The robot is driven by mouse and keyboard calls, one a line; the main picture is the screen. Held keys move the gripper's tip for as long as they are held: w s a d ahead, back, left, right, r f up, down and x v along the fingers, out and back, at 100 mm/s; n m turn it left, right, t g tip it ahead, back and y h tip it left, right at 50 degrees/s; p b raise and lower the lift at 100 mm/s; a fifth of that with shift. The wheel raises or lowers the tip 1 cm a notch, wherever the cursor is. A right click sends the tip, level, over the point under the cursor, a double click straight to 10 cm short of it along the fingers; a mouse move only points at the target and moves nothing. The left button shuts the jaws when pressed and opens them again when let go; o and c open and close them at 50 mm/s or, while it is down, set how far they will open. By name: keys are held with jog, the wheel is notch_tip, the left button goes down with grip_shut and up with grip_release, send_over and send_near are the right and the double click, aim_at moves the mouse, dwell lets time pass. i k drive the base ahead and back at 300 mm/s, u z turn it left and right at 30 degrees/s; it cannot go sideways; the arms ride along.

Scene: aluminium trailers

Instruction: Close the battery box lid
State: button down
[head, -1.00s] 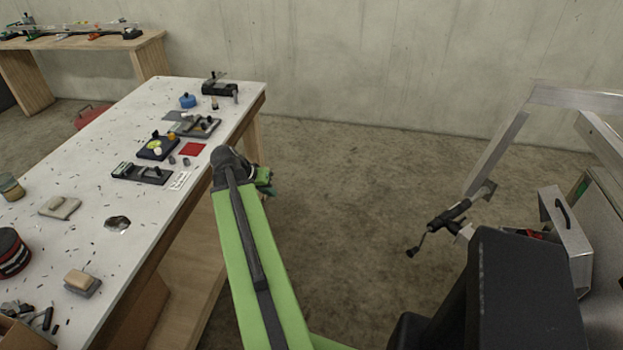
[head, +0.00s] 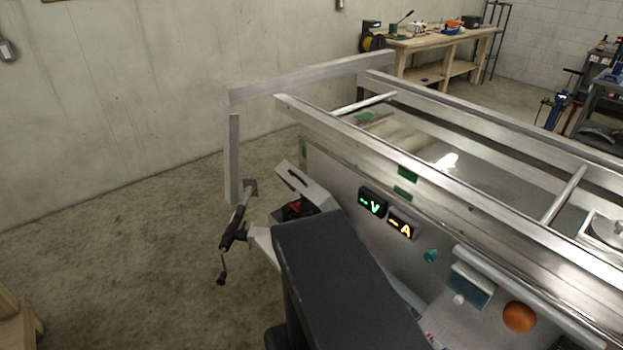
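A metal box, which looks like the battery box (head: 265,243), sits at the near left end of the aluminium trailer. Its grey lid (head: 312,192), with a dark handle or slot, is raised and tilted, so the box looks open. A dark thing with red on it, perhaps the battery (head: 297,209), shows below the lid. A large dark part of my own body hides the right side of the box. My gripper and green arm are not in this view.
The aluminium trailer frame (head: 460,155) with long rails fills the right side. Lit V and A displays (head: 385,212) and an orange round thing (head: 519,317) are on its near side. A black jack (head: 236,228) stands left of the box.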

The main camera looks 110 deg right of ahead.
aim_at(295, 179)
jog(key=z, duration=2.4)
jog(key=i, duration=0.1)
jog(key=z, duration=0.8)
jog(key=k, duration=1)
jog(key=u, duration=1.3)
jog(key=i, duration=1)
